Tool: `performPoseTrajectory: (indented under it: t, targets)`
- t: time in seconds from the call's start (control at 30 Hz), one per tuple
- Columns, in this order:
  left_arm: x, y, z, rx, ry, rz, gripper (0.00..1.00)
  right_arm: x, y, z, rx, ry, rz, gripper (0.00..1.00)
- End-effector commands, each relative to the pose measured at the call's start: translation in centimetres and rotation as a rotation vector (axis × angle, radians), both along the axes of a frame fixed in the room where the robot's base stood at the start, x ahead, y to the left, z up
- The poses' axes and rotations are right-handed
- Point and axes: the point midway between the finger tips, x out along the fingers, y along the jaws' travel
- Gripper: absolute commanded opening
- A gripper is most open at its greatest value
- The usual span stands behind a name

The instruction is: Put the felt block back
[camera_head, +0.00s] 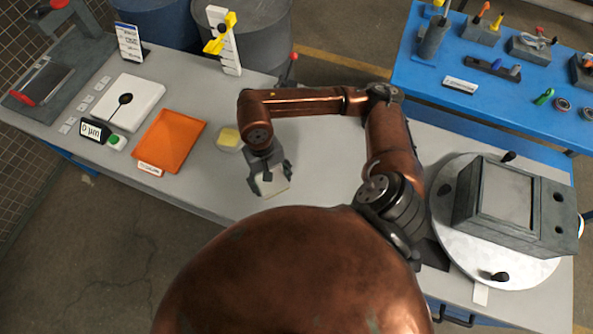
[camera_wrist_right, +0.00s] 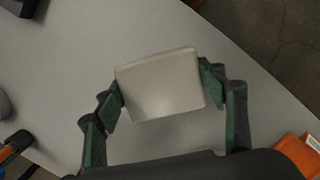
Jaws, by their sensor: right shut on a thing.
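The felt block (camera_head: 273,184) is a pale, off-white slab, held in my right gripper (camera_head: 268,177) over the front part of the grey bench. In the right wrist view the felt block (camera_wrist_right: 160,86) sits between the green fingers of my right gripper (camera_wrist_right: 162,92), one finger against each side. The bench top shows behind it; I cannot tell the exact gap below the block. My left gripper is not in view.
An orange tray (camera_head: 172,140) and a white plate (camera_head: 128,101) lie to the left. A grey machine on a round turntable (camera_head: 450,225) stands right. Bench (camera_head: 325,165) right of the gripper is clear.

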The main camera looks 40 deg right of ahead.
Motion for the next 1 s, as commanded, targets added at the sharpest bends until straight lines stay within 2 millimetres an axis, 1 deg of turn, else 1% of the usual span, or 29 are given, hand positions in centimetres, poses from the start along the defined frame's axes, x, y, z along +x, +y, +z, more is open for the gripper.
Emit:
performPoseTrajectory:
  t: [0.03, 0.1, 0.2, 0.27, 0.57, 0.6, 0.7, 0.8, 0.9, 1.0]
  targets:
    - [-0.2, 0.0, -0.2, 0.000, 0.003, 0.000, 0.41, -1.0, 0.1, -0.6, 0.002, 0.000, -0.024, 0.42]
    - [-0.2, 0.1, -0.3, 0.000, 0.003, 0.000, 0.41, -1.8, 0.0, -1.0, 0.003, -0.002, -0.056, 0.42]
    - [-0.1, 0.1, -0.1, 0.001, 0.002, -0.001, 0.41, -2.0, -0.7, -1.5, 0.002, -0.003, -0.082, 0.42]
    - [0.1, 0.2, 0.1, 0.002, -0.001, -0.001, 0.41, -1.6, -1.6, -1.9, 0.001, -0.004, -0.087, 0.42]
    - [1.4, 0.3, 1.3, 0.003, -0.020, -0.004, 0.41, 1.7, -7.8, -4.9, 0.000, -0.001, -0.086, 0.42]
    - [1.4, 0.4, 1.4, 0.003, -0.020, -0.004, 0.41, 2.1, -8.4, -5.5, 0.002, -0.001, -0.084, 0.42]
    - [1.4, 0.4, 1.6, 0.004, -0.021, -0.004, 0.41, 2.7, -9.7, -7.5, 0.002, 0.000, -0.083, 0.42]
    - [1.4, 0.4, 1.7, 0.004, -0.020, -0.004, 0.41, 3.4, -10.6, -8.9, 0.004, -0.003, -0.081, 0.42]
    - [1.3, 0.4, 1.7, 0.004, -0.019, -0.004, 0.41, 3.8, -11.2, -9.7, 0.004, -0.004, -0.079, 0.42]
    - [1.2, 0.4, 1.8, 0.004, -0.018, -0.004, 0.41, 4.0, -11.6, -10.2, 0.004, -0.004, -0.079, 0.42]
